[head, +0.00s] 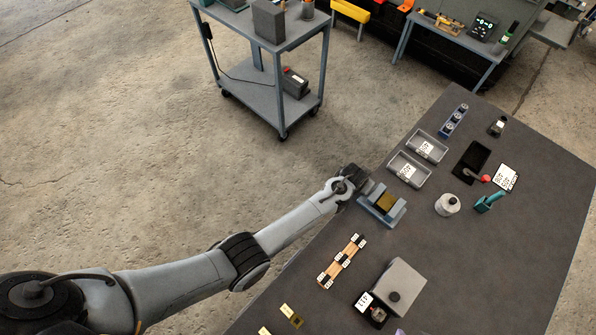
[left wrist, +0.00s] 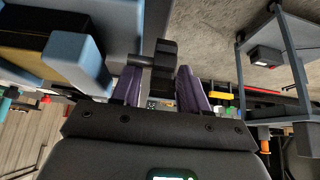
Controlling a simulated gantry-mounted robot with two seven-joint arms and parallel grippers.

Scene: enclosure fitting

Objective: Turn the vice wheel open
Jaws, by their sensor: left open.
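The blue-grey vice (head: 391,217) stands at the left edge of the dark table, with a brass-coloured block (head: 386,202) between its jaws. In the left wrist view, the vice (left wrist: 76,62) fills the upper left, and its dark wheel (left wrist: 164,68) sticks out on a short shaft. My left gripper (head: 362,182) is at the wheel side of the vice; the wheel is hard to make out in the head view. In the left wrist view, its purple fingers (left wrist: 158,84) are open, one on each side of the wheel. I cannot tell whether they touch it. My right gripper is not in view.
Two grey bins (head: 408,170) lie behind the vice. A white round container (head: 447,205) and a teal tool (head: 489,201) stand to its right. A wooden strip with labels (head: 342,262) and a grey box (head: 401,285) lie in front. A cart (head: 262,92) stands beyond the table.

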